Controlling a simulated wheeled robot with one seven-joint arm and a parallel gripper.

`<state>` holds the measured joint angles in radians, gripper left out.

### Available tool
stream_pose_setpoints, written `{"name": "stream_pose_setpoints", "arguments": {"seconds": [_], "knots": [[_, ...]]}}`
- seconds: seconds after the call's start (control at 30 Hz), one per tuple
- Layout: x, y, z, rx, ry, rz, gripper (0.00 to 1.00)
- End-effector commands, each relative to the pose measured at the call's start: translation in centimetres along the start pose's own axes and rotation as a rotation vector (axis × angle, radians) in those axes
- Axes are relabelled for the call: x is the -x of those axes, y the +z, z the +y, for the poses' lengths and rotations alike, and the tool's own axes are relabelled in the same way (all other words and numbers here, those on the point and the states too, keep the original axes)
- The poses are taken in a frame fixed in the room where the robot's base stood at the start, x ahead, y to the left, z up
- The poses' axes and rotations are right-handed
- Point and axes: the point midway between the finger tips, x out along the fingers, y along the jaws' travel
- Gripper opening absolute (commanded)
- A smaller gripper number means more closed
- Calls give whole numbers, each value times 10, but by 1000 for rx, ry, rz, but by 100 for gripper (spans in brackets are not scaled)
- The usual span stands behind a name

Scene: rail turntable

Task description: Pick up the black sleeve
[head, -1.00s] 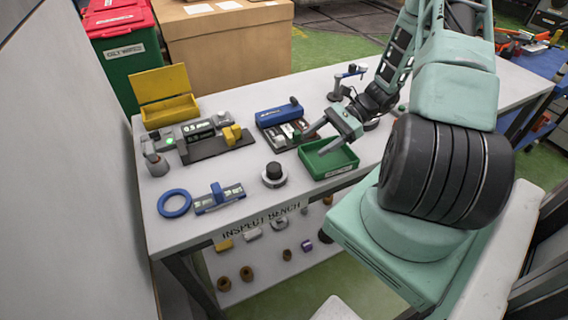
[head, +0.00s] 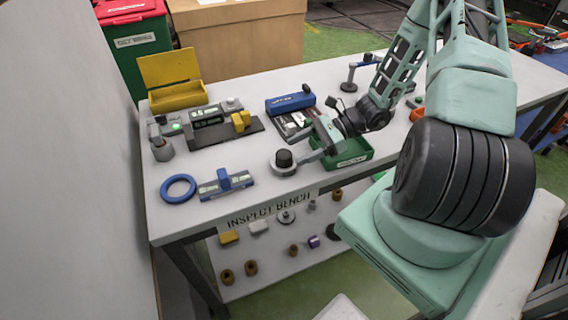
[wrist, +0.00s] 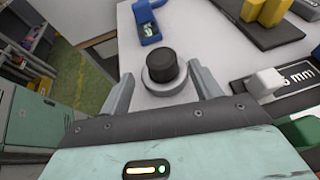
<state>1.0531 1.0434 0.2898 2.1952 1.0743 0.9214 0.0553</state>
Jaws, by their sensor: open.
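The black sleeve (head: 284,157) is a short dark cylinder standing upright on a round grey base (head: 284,170) on the bench. In the wrist view the sleeve (wrist: 162,64) is centred ahead of my gripper (wrist: 162,80), with the pale base (wrist: 166,90) showing below it. My gripper is also in the head view (head: 303,148), reaching in from the right, low over the bench. Its two fingers are spread and empty, one to each side of the sleeve in the wrist view. I see no contact, and cannot tell how far the fingertips reach past the sleeve.
A green tray (head: 357,160) lies right of the sleeve, partly under my arm. Behind are a blue-lidded box (head: 291,103) and a gauge with a yellow block (head: 210,120). A blue ring (head: 178,188) and a blue clamp tool (head: 226,182) lie to the left.

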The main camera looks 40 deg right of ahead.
Motion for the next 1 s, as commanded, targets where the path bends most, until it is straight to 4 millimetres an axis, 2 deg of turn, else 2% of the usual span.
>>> {"name": "stream_pose_setpoints", "arguments": {"seconds": [0.33, 0.63, 0.67, 0.8, 0.87, 1.0], "knots": [[-46, 0, -3, 0, 1, 0, 63], [-51, 4, -3, 0, 0, 1, 63], [-51, 4, -3, 0, 0, 1, 61], [-51, 3, -3, 0, 0, 1, 22], [-51, 3, -3, 0, 0, 1, 6], [-51, 4, -3, 1, 0, 0, 6]]}}
